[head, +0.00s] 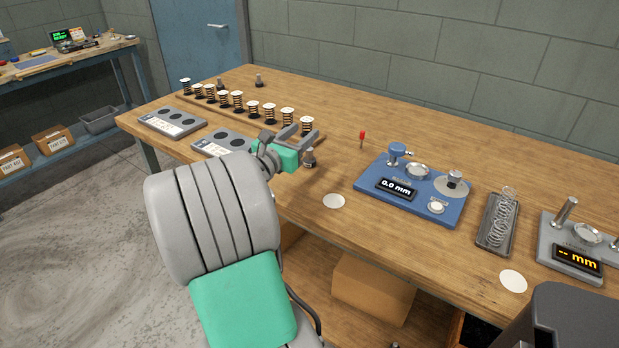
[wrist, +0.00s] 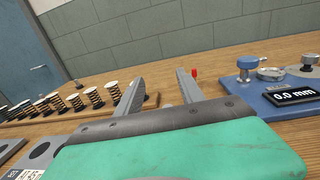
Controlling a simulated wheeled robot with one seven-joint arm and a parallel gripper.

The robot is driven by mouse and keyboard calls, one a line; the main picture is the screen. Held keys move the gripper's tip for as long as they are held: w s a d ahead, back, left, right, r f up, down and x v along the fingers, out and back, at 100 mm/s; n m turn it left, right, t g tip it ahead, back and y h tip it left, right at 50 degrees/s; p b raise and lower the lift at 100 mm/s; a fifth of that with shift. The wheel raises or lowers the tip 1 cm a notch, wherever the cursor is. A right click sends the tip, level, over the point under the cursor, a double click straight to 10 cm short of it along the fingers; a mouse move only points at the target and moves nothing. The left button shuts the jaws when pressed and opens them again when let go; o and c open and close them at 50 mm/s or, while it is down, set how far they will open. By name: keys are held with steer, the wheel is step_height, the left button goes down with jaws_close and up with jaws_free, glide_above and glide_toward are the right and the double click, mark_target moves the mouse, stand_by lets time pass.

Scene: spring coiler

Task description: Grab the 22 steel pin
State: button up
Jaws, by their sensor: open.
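Several small steel pins with dark bases stand on the wooden bench, and I cannot read a 22 on any. Two others, a left one (head: 220,83) and a right one (head: 258,80), stand at the bench's far end. A small pin-like shape (wrist: 69,73) shows far off in the wrist view.
A row of springs on a wooden strip (head: 238,101) stands behind my gripper, with grey hole trays (head: 172,123) to the left. A red-topped peg (head: 362,138) and a blue gauge (head: 410,191) reading 0.0 mm are to the right. A spring tray (head: 496,222) lies farther right.

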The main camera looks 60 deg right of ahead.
mark_target(307, 153)
step_height(307, 153, down, 8)
steer(key=shift+r+b, duration=0.1)
steer(key=shift+b, duration=1)
steer(key=d, duration=0.7)
steer(key=shift+s+d+r, duration=0.2)
steer(key=shift+s+r, duration=0.05)
steer(key=shift+s, duration=0.05)
steer(key=shift+c, duration=0.3)
jaws_close()
